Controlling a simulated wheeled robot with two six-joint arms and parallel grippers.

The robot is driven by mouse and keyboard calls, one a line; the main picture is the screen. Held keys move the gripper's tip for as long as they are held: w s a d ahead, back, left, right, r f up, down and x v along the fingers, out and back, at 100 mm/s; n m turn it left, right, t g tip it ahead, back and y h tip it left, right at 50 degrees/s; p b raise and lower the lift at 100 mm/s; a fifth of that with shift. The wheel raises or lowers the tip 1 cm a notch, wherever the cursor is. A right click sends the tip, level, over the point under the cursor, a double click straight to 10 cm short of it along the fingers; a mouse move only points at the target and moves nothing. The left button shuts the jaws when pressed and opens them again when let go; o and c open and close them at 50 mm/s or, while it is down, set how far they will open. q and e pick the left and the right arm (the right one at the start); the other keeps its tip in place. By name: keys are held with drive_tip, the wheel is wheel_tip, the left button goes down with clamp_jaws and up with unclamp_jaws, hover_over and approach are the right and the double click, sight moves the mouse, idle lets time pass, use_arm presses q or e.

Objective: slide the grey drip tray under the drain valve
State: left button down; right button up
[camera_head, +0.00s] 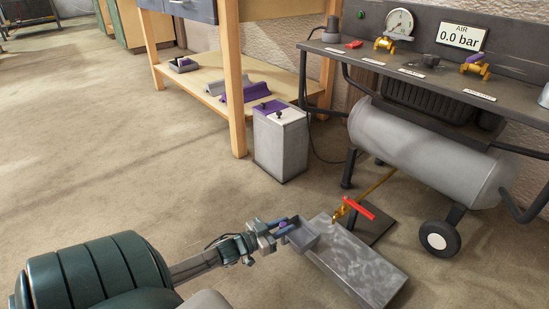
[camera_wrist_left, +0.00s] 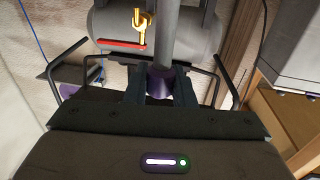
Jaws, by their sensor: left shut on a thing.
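The grey drip tray (camera_head: 362,262) lies on the floor in the head view, long and shallow, with a small box-like part at its near left end. My left gripper (camera_head: 281,227) is at that end, shut on a small purple grip (camera_head: 284,224). In the left wrist view the purple grip (camera_wrist_left: 159,83) sits between the two dark fingers. The brass drain valve (camera_head: 340,212) with its red lever (camera_head: 359,208) appears at the tray's far left corner; its height above the tray is hard to judge. The valve also shows in the wrist view (camera_wrist_left: 141,32). My right gripper is not seen.
A grey compressor tank (camera_head: 425,145) stands behind the tray on dark legs and a wheel (camera_head: 438,238). A dark plate (camera_head: 375,228) lies on the floor beside the tray. A grey box (camera_head: 281,147) stands by the wooden bench leg. The floor at left is clear.

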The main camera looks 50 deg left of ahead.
use_arm(q)
drive_tip(key=shift+w+d+f+b, duration=0.1)
drive_tip(key=shift+w+d+b, duration=0.25)
drive_tip(key=shift+w, duration=0.05)
drive_tip(key=w+d+p, duration=0.1)
drive_tip(key=w+d, duration=0.6)
drive_tip(key=shift+f, duration=0.3)
drive_tip(key=shift+w, duration=0.1)
drive_tip(key=c, duration=1.1)
unclamp_jaws()
drive_tip(key=shift+c, duration=0.2)
